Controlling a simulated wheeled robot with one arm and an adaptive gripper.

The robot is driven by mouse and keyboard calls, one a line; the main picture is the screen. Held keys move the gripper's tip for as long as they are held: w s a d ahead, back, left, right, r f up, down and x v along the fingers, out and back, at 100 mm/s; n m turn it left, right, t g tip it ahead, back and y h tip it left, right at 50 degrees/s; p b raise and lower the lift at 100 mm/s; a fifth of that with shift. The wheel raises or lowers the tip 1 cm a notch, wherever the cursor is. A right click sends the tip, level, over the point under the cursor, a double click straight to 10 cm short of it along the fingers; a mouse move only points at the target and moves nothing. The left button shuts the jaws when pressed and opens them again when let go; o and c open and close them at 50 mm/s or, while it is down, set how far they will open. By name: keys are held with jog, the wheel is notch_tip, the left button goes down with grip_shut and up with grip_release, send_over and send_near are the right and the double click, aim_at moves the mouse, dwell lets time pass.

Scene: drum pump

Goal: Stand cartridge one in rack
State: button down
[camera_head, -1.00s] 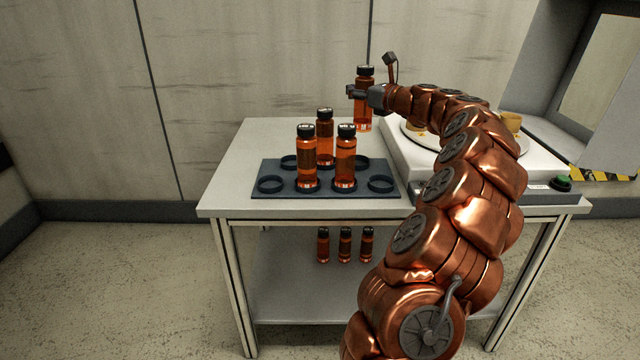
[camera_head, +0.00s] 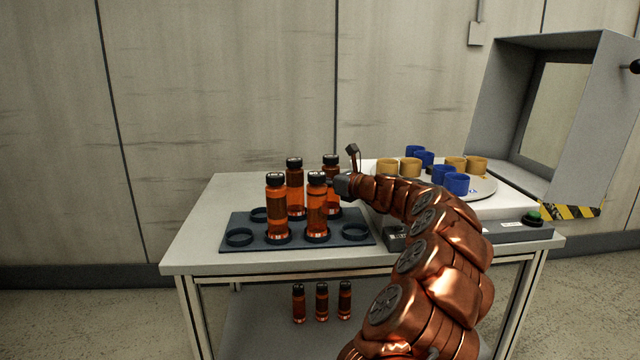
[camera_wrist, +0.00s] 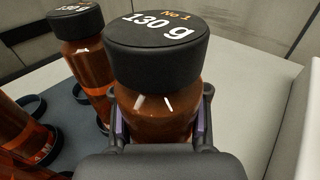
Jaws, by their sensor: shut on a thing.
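Cartridge one (camera_head: 331,172), an amber bottle with a black cap, is in my gripper (camera_head: 340,186) at the rack's back right. In the wrist view its cap (camera_wrist: 157,40) reads "No 1" and "130 g", and my gripper's fingers (camera_wrist: 160,125) are shut on both sides of the bottle. It looks upright. Its foot is partly hidden behind another cartridge, so I cannot tell whether it sits in a ring. The dark rack (camera_head: 300,243) lies on the table. Three other amber cartridges stand in it: one at the back (camera_head: 295,190) and two in front (camera_head: 277,210), (camera_head: 317,208).
Empty rack rings show at front left (camera_head: 239,236), back left (camera_head: 260,214) and front right (camera_head: 354,231). To the right, a white machine (camera_head: 510,225) carries a turntable with blue and yellow cups (camera_head: 456,183). Three small bottles (camera_head: 321,302) stand on the lower shelf.

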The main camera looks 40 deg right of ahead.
jog(key=shift+f, duration=0.2)
jog(key=c, duration=0.6)
grip_release()
jog(key=s+d+p, duration=0.1)
jog(key=s+p, duration=0.2)
jog(key=s, duration=0.9)
jog(key=shift+r, duration=0.35)
jog(key=shift+s+d, duration=0.1)
